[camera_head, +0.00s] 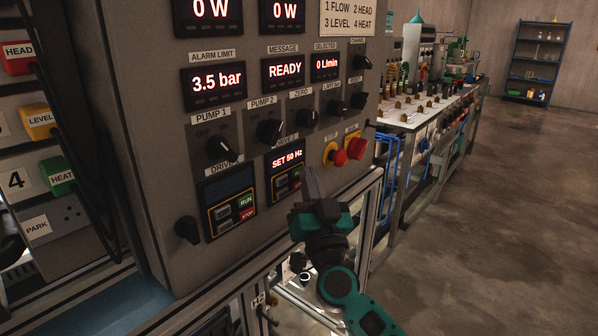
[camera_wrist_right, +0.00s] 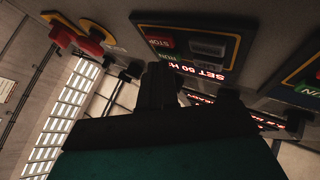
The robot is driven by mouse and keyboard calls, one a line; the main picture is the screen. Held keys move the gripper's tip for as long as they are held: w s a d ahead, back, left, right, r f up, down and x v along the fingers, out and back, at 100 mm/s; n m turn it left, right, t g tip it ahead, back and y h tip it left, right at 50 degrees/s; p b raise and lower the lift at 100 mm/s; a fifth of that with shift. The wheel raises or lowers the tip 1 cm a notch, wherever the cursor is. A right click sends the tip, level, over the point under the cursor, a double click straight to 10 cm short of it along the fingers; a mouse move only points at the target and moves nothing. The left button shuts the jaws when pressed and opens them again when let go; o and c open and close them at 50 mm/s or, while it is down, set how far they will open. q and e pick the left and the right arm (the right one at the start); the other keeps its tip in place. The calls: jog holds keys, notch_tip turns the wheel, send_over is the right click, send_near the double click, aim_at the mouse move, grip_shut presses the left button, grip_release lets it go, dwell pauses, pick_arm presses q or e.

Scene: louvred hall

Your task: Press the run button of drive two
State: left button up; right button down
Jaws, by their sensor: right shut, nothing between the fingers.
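In the right wrist view, which is turned over, the panel (camera_wrist_right: 222,29) shows the red STOP button (camera_wrist_right: 158,43) and the green RUN button (camera_wrist_right: 166,57). My right gripper (camera_head: 311,172) is shut and empty, its tips beside the panel's lower right. In the wrist view its dark fingers (camera_wrist_right: 158,78) overlap the RUN button's edge; I cannot tell whether they touch it. My left gripper is out of view.
The drive one panel (camera_head: 228,200), with its own green RUN and red STOP buttons, is to the left. A red emergency knob (camera_head: 355,148) and a second red knob (camera_head: 337,156) stick out to the right. Black rotary knobs (camera_head: 270,131) project above. Open floor lies to the right.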

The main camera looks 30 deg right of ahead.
jog(key=shift+w+a, duration=0.1)
jog(key=shift+w, duration=0.05)
dwell(0.5)
jog(key=shift+s+d+p, duration=0.3)
jog(key=shift+s+p, duration=0.2)
jog(key=shift+s, duration=0.25)
jog(key=s, duration=0.1)
jog(key=s+d+p, duration=0.1)
jog(key=s, duration=0.1)
jog(key=s+d, duration=0.1)
jog(key=shift+s, duration=0.3)
jog(key=shift+a, duration=0.1)
dwell(0.5)
